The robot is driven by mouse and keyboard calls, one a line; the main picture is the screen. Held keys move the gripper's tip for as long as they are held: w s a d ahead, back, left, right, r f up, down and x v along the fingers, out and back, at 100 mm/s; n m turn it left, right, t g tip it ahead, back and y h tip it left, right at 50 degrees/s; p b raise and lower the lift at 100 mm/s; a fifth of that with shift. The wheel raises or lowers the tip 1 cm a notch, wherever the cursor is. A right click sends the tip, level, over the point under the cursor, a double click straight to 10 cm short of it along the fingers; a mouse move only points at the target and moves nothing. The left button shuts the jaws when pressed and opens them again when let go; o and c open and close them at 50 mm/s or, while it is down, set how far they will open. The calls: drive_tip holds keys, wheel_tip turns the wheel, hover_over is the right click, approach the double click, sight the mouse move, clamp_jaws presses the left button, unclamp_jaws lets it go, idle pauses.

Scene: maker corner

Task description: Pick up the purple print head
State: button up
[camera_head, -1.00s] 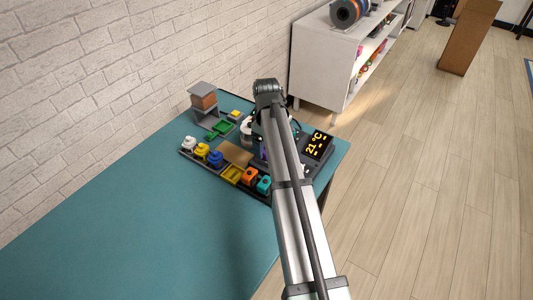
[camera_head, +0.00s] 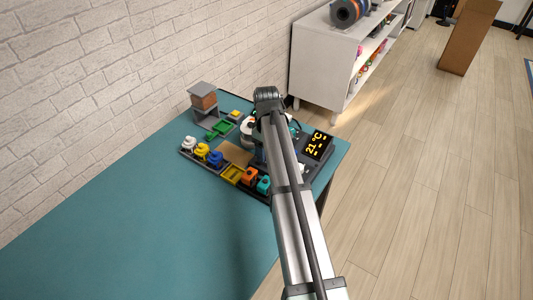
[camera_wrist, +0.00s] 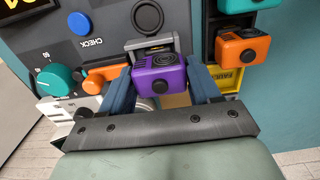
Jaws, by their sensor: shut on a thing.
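The purple print head (camera_wrist: 160,76) is a small block with a round dark nozzle or knob on its front. In the wrist view it sits between the two fingers of my gripper (camera_wrist: 165,90), which are shut on it. A grey bracket or mount (camera_wrist: 152,44) shows right behind it; I cannot tell whether the two touch. In the head view my arm hides the purple print head and the gripper's fingertips.
An orange print head (camera_wrist: 241,46) and a teal one (camera_head: 264,185) stand in a dark rack. White, yellow and blue (camera_head: 215,159) ones stand farther left. A panel with a lit display (camera_head: 317,145) is close by. The teal table's (camera_head: 150,230) front is clear.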

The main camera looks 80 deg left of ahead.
drive_tip(key=shift+c, duration=0.6)
drive_tip(key=shift+r, duration=0.15)
wheel_tip(320, 180, up, 8)
drive_tip(key=shift+r, duration=0.2)
drive_tip(key=shift+w+r, duration=0.1)
drive_tip(key=shift+r, duration=0.25)
drive_tip(key=shift+w+r, duration=0.1)
drive_tip(key=shift+w, duration=0.15)
drive_tip(key=d+f, duration=0.2)
drive_tip(key=d, duration=0.6)
drive_tip(key=w+d+f, duration=0.1)
drive_tip(key=d+f, duration=0.2)
drive_tip(key=d, duration=0.5)
drive_tip(key=shift+w+f+m, duration=0.2)
drive_tip(key=shift+f+m, duration=0.05)
drive_tip(key=shift+m, duration=0.05)
drive_tip(key=shift+f, duration=3.05)
